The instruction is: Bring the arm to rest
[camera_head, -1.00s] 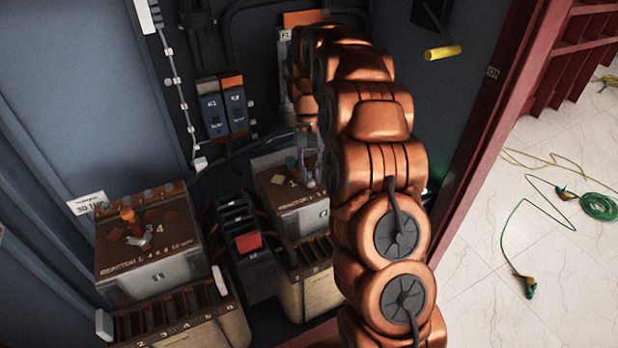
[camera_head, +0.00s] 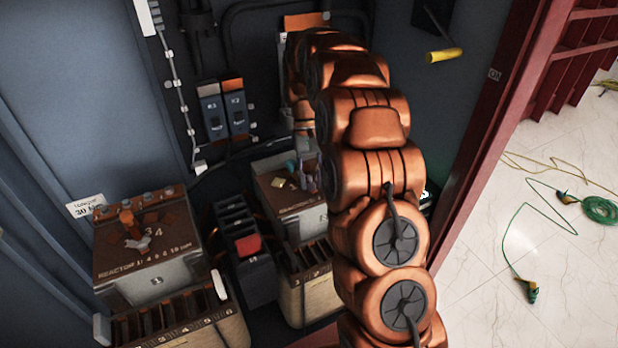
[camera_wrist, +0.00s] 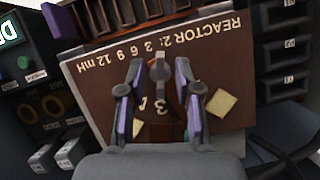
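My gripper (camera_wrist: 159,75) is open, with its two purple-padded fingers spread apart over the top of the brown box marked Reactor 2 (camera_wrist: 95,85). A grey knob (camera_wrist: 159,68) on the box top shows between the fingertips; I cannot tell if they touch it. Nothing is held that I can see. In the head view my arm (camera_head: 375,170) reaches from the bottom centre to the back of the cabinet and bends back. The gripper is small and partly hidden there, by the Reactor 2 box (camera_head: 290,215).
Another reactor box (camera_head: 160,275) with an orange and grey knob stands at left. A dark unit with a red block (camera_head: 248,244) stands between the boxes. A yellow handle (camera_head: 443,54) sticks out at upper right. The red frame (camera_head: 490,130) borders open tiled floor with green cable (camera_head: 600,209).

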